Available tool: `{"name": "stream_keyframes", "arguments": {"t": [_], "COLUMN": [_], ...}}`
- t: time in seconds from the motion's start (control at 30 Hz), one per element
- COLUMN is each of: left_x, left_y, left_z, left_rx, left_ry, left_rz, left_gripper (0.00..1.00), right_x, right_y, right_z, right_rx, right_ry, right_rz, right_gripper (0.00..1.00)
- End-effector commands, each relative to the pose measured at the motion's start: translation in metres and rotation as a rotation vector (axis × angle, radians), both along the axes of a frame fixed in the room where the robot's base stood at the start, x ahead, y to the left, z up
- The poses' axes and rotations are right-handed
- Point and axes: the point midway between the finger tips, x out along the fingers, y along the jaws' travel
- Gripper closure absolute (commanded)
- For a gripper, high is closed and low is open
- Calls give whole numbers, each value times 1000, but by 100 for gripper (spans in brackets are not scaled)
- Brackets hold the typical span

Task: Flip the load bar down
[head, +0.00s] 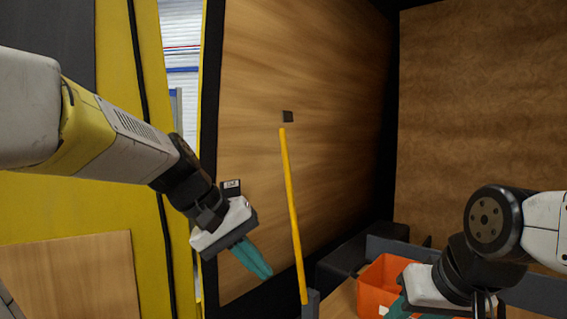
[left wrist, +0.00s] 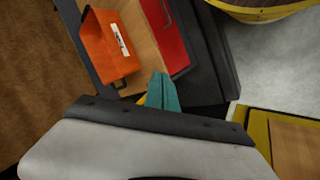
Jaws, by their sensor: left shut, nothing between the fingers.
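The load bar (head: 292,215) is a long yellow bar in the head view. It stands nearly upright in front of the wood panel, its top end just below a small dark block (head: 288,116) and its lower end at a grey bracket (head: 311,303). My left gripper (head: 266,274) has teal fingers, shut and empty, just left of the bar's lower part; I cannot tell if they touch it. The fingers also show in the left wrist view (left wrist: 162,80), with a small yellow sliver beside them. My right gripper (head: 396,308) is mostly hidden at the bottom edge.
An orange box (head: 376,285) stands at lower right by my right arm; it also shows in the left wrist view (left wrist: 108,62), near a red panel (left wrist: 164,32). A yellow wall (head: 80,225) is on the left. The wood panel (head: 250,70) stands behind the bar.

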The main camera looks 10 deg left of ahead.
Motion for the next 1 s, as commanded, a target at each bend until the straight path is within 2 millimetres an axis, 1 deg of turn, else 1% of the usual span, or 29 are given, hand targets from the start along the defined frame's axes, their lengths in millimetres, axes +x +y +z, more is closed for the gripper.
{"name": "stream_keyframes", "arguments": {"t": [0.03, 0.07, 0.1, 0.17, 0.2, 0.27, 0.3, 0.4, 0.5, 0.6, 0.7, 1.0], "left_x": [26, 39, 58, 87, 105, 131, 145, 171, 184, 190, 191, 191], "left_y": [3, 3, 6, 16, 26, 45, 59, 96, 126, 143, 148, 146], "left_z": [13, 23, 36, 58, 72, 91, 103, 126, 141, 149, 151, 152], "left_rx": [-118, -191, -290, -439, -533, -666, -745, -905, -1010, -1064, -1083, -1082], "left_ry": [50, 71, 88, 98, 94, 74, 54, -8, -65, -103, -116, -115], "left_rz": [37, 48, 64, 82, 89, 97, 98, 96, 89, 82, 79, 77], "left_gripper": [100, 100, 100, 100, 100, 100, 100, 100, 100, 100, 100, 100], "right_x": [0, 0, 0, 0, 0, 0, 0, 0, 0, 0, 0, 0], "right_y": [0, 0, 0, 0, 0, 0, 0, 0, 0, 0, 0, 0], "right_z": [0, 0, 0, 0, 0, 0, 0, 0, 0, 0, 0, 0], "right_rx": [0, 0, 0, 0, 0, 0, 0, 0, 0, 0, 0, 0], "right_ry": [0, 0, 0, 0, 0, 0, 0, 0, 0, 0, 0, 0], "right_rz": [0, 0, 0, 0, 0, 0, 0, 0, 0, 0, 0, 0], "right_gripper": [58, 58, 58, 58, 58, 58, 58, 58, 58, 58, 58, 58]}}
